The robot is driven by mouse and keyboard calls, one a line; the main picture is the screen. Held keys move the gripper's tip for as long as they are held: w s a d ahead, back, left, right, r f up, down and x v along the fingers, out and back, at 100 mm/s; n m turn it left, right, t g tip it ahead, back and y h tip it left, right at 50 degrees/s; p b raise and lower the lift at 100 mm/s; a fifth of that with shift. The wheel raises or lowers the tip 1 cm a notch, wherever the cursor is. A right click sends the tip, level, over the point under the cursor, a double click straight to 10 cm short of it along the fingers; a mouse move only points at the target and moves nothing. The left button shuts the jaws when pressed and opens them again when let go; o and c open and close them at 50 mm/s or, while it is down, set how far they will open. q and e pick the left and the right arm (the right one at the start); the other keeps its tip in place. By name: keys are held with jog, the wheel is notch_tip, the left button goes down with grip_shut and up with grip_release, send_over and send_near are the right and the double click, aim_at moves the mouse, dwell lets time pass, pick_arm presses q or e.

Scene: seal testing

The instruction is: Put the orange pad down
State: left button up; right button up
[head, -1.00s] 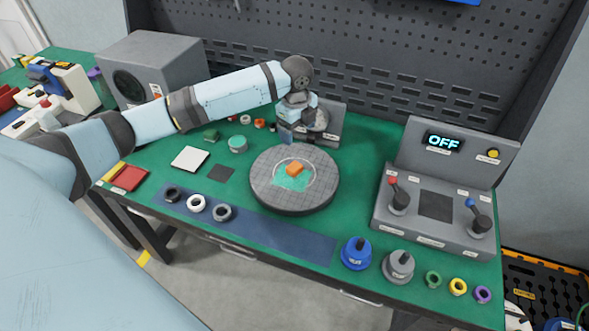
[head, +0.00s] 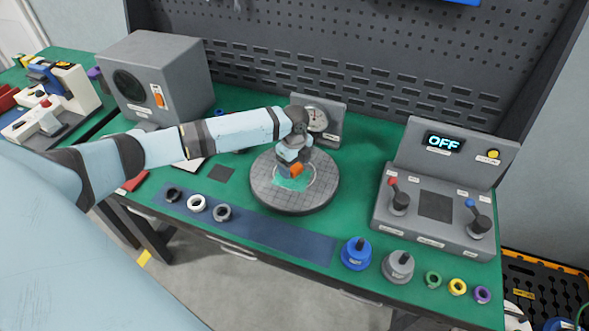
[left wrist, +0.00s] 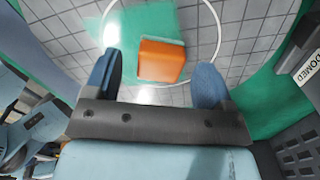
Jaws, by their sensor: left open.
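The orange pad (head: 296,170) lies on the round grey gridded plate (head: 265,198), inside its white ring and by a teal patch (head: 292,184). In the left wrist view the orange pad (left wrist: 161,62) shows as a block between and slightly beyond the two blue fingers. My left gripper (head: 289,166) is open over the plate, pointing down at the pad. A gap shows on each side of the pad, so the fingers do not appear to grip it. My right gripper is not in view.
A dial gauge stand (head: 328,122) stands close behind the plate. A control box (head: 437,205) with levers and an OFF display is at right. Rings lie on a blue strip (head: 275,236) in front. Blue (head: 356,255) and grey (head: 398,267) knobbed pieces stand at the front edge.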

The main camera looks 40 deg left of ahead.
pick_arm(q)
jog(key=shift+f, duration=0.55)
jog(key=c, duration=1.1)
